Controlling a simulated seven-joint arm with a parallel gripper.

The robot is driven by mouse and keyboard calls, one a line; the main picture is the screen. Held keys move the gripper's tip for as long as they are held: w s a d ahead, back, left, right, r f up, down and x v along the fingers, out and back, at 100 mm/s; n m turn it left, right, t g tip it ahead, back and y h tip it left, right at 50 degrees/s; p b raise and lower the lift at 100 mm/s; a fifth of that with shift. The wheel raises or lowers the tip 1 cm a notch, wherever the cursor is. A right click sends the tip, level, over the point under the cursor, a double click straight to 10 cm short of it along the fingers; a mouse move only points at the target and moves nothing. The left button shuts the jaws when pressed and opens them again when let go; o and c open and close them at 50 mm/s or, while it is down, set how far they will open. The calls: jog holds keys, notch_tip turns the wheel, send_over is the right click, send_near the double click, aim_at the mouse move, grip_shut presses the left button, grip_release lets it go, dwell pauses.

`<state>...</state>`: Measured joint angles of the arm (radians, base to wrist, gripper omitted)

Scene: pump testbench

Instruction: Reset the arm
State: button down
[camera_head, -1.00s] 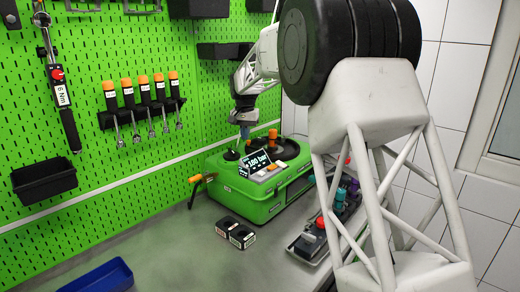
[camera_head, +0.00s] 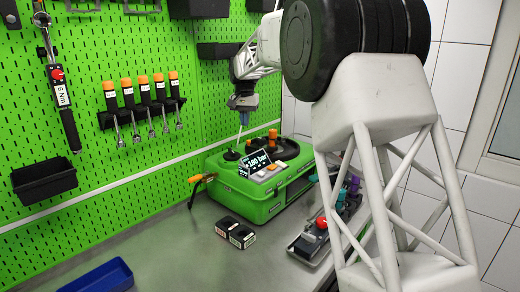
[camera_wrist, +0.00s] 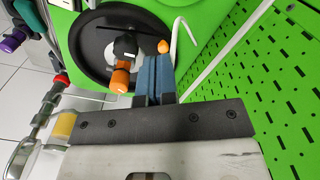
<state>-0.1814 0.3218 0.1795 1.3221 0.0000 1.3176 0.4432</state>
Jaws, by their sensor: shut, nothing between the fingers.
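My gripper (camera_head: 243,117) is above the back part of the green pump testbench (camera_head: 262,204), pointing down and apart from it in the head view. In the wrist view its blue fingers (camera_wrist: 153,75) are together with nothing between them. Under them is a round black recess (camera_wrist: 88,45) holding an orange-capped part (camera_wrist: 120,76). Orange knobs (camera_head: 272,138) and a lit display reading about 180 bar (camera_head: 254,163) sit on top of the testbench. My white arm hides part of the right side.
A green pegboard (camera_head: 95,150) with orange-handled tools (camera_head: 142,95) stands behind. A tray with a red button and coloured parts (camera_head: 318,235) lies right of the testbench.

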jog(key=shift+s+r, duration=0.1)
jog(key=shift+r, duration=0.05)
dwell(0.3)
jog(key=s+d+r, duration=0.1)
jog(key=s+d, duration=0.3)
jog(key=s, duration=0.6)
jog(key=s+d+r+n+t, duration=0.1)
jog(key=s+d, duration=0.3)
jog(key=s, duration=0.6)
jog(key=s+d+r, duration=0.2)
jog(key=s+d, duration=0.2)
jog(key=s, duration=0.6)
jog(key=s+d+f, duration=0.1)
jog(key=s+f, duration=0.3)
jog(key=s, duration=0.6)
jog(key=s+d+f+n+t, duration=0.1)
jog(key=s+f, duration=0.4)
jog(key=s, duration=0.6)
jog(key=s+d+f, duration=0.3)
jog(key=s+f, duration=0.1)
jog(key=s, duration=0.6)
jog(key=shift+s+f+n+t, duration=0.3)
jog(key=shift+s+n, duration=0.05)
jog(key=shift+n, duration=0.05)
